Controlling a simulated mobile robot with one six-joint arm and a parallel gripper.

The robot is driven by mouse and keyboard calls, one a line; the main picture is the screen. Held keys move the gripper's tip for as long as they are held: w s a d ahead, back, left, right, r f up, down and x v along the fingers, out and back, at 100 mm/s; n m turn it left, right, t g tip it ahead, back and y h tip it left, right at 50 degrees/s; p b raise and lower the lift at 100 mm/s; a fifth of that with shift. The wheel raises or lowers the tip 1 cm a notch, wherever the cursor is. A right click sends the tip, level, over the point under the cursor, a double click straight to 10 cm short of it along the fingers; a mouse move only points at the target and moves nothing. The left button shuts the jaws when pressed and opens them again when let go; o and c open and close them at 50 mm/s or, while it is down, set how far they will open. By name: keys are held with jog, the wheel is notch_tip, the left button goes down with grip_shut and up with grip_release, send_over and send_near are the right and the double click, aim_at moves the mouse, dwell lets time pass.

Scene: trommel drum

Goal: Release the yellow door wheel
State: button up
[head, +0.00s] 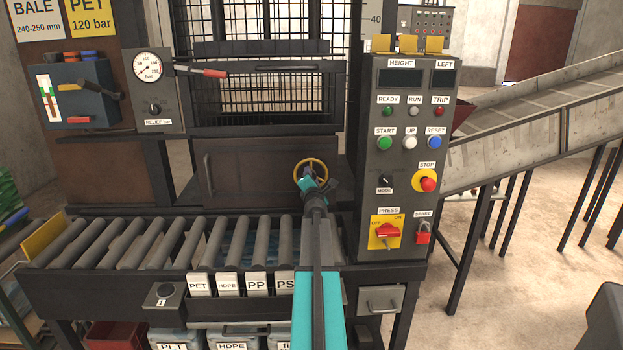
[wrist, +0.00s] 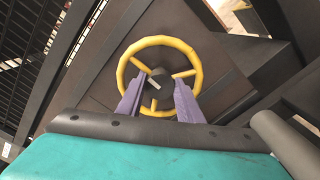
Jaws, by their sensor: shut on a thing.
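The yellow door wheel (head: 323,171) is mounted on the right part of the dark baler door (head: 250,172). In the wrist view the wheel (wrist: 118,75) has a round yellow rim, yellow spokes and a dark hub. My gripper (wrist: 158,90) has its two purple fingers over the lower half of the wheel, one on each side of the hub, shut on the wheel. In the head view my gripper (head: 310,180) is small and covers the wheel's lower left part. Exactly which part of the wheel the fingers touch is hard to tell.
The control panel (head: 397,160) stands just right of the wheel. A roller table (head: 150,245) runs in front of the door. A lever with a red grip (head: 215,73) lies above the door. A conveyor (head: 545,115) rises at the right.

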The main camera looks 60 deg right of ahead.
dwell(0.3)
jog(key=o, duration=1)
jog(key=shift+o, duration=0.2)
jog(key=v, duration=1.3)
jog(key=shift+s+a, duration=0.2)
jog(key=shift+a, duration=0.15)
